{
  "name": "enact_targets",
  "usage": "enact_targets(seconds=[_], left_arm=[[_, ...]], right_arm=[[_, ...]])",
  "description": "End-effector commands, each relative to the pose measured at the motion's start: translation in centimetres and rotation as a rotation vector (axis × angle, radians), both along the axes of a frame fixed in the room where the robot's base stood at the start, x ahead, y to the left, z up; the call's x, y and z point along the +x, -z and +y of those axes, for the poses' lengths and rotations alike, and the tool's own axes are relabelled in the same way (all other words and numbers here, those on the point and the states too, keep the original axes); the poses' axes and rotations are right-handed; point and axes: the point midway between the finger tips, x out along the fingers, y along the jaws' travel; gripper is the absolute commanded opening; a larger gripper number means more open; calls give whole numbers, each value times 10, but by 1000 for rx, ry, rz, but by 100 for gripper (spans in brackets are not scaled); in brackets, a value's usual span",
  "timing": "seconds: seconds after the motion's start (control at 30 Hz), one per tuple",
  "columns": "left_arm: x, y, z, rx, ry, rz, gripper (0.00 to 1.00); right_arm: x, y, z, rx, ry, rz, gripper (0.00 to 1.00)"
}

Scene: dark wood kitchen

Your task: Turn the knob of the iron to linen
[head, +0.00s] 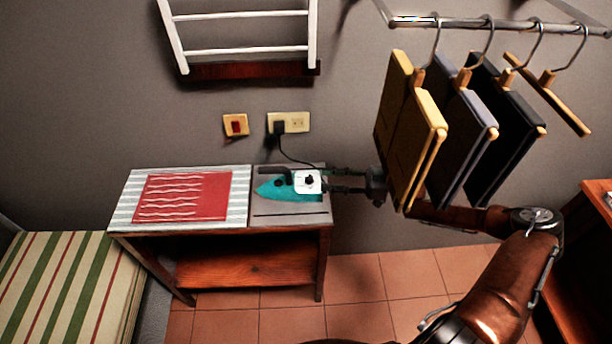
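A teal iron (285,190) lies on its side on the grey right-hand part of the ironing table (290,217), its tip pointing left. A white panel with a dark round knob (309,180) is at its right end. The knob's markings are too small to read. My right gripper (328,179) reaches in from the right, with its two dark fingers apart and their tips at the right edge of the white panel. Nothing shows between the fingers. My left gripper is out of view.
Hangers with folded trousers (410,130) hang from a rail above my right arm. A black plug and cord run from the wall socket (289,122) to the iron. A red cloth (185,196) lies on the table's left part. A striped bed or bench (65,285) stands at lower left.

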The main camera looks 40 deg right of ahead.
Motion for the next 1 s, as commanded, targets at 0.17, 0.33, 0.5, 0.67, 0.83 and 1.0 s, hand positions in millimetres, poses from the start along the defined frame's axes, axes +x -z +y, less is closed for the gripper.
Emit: enact_targets(seconds=[0.17, 0.33, 0.5, 0.67, 0.83, 1.0], left_arm=[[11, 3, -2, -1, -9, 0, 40], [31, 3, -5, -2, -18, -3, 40], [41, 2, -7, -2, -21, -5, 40], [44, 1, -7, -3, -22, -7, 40], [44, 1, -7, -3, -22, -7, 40], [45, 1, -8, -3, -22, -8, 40]], right_arm=[[19, 3, 23, 1, -1, -1, 36], [35, 3, 41, 0, -1, 0, 36], [43, 3, 50, -2, 1, 1, 36], [44, 2, 51, -3, 2, 1, 36], [44, 2, 51, -4, 2, 0, 33], [44, 2, 51, -4, 2, 0, 21]])
